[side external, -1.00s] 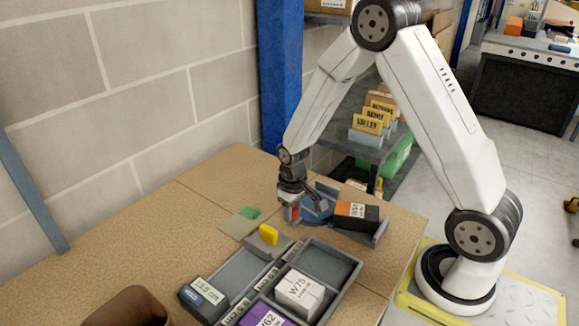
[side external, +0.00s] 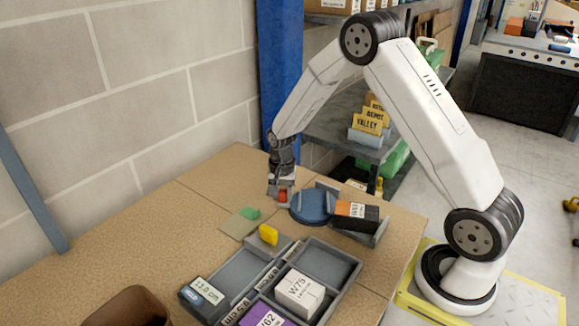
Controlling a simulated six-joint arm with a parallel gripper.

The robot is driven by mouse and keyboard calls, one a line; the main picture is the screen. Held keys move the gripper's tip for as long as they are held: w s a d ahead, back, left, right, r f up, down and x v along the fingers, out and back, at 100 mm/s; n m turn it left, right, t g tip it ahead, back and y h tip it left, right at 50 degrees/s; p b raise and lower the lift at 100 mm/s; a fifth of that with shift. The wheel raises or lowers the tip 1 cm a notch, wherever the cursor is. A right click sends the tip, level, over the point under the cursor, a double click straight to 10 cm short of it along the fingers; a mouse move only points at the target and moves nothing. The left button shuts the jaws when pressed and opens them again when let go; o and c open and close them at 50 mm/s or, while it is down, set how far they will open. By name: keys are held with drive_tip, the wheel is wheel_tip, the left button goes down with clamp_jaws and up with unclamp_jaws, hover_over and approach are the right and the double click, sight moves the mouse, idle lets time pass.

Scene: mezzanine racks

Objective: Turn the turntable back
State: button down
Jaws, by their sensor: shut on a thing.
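The turntable is a blue disc (side external: 312,207) lying flat on the wooden bench, near the far right part. A small red piece (side external: 283,197) sits at the disc's left edge; I cannot tell for sure how it joins the disc. My gripper (side external: 281,194) points down from above and is shut on this red piece, at bench height. The fingers partly hide it. An orange and black box (side external: 357,210) with a white label lies in a grey holder (side external: 379,233) right of the disc.
In front stands a grey divided tray (side external: 345,266) with a white W75 box (side external: 299,291) and a purple box (side external: 266,316). A yellow block (side external: 268,235) and a green piece (side external: 249,213) are nearby. A labelled block (side external: 204,299) and brown container (side external: 125,307) stand front left.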

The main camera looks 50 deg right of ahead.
drive_tip(key=d+m, duration=0.1)
drive_tip(key=m, duration=0.1)
drive_tip(key=w+d+m, duration=0.1)
drive_tip(key=shift+d+m, duration=0.3)
drive_tip(key=shift+m, duration=0.1)
drive_tip(key=shift+w+d+m, duration=0.15)
drive_tip(key=shift+d+m, duration=0.85)
drive_tip(key=shift+m, duration=0.4)
drive_tip(key=shift+c, duration=1.8)
unclamp_jaws()
wheel_tip(320, 180, up, 8)
